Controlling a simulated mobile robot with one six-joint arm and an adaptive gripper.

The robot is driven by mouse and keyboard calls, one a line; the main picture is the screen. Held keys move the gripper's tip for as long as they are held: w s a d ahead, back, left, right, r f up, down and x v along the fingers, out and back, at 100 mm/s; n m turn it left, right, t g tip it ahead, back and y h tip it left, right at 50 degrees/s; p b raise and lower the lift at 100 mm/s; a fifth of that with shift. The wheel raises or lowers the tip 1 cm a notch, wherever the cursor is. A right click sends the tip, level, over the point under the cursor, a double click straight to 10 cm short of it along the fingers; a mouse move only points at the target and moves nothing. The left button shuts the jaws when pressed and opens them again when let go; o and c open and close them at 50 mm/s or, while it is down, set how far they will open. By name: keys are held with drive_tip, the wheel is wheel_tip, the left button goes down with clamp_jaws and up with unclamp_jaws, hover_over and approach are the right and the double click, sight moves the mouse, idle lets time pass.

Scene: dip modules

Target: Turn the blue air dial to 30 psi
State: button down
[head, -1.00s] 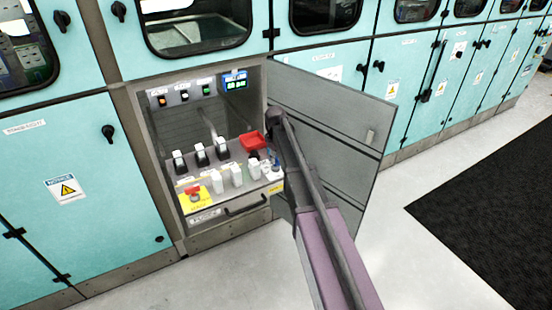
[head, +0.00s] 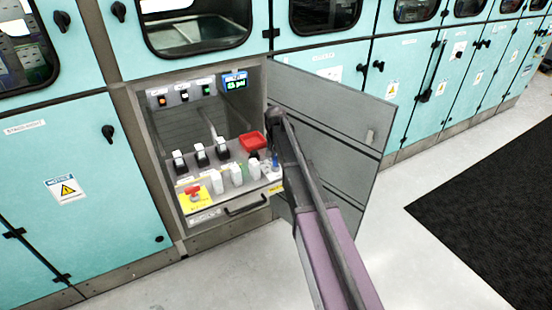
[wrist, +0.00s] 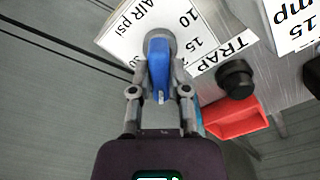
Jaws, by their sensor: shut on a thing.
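The blue air dial (wrist: 158,65) stands out from a white label plate (wrist: 128,38) in the wrist view. The plate reads "AIR psi" with 10 and 15 visible and other marks partly covered. My gripper (wrist: 160,92) is shut on the dial's blue handle, one finger on each side. In the head view a small blue patch (head: 275,160) shows beside my arm, whose end hides most of the gripper. A display (head: 235,82) above shows green characters, seemingly a low psi value, too small to read surely.
A black knob (wrist: 236,78) by the "TRAP" label and a red tray (wrist: 236,118) sit close right of the gripper in the wrist view. The open cabinet door (head: 335,125) stands right of the recess. Several white-tipped switches (head: 200,150) are to the left.

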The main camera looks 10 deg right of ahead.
drive_tip(key=m, duration=0.5)
drive_tip(key=shift+m, duration=2.6)
drive_tip(key=c, duration=0.6)
unclamp_jaws()
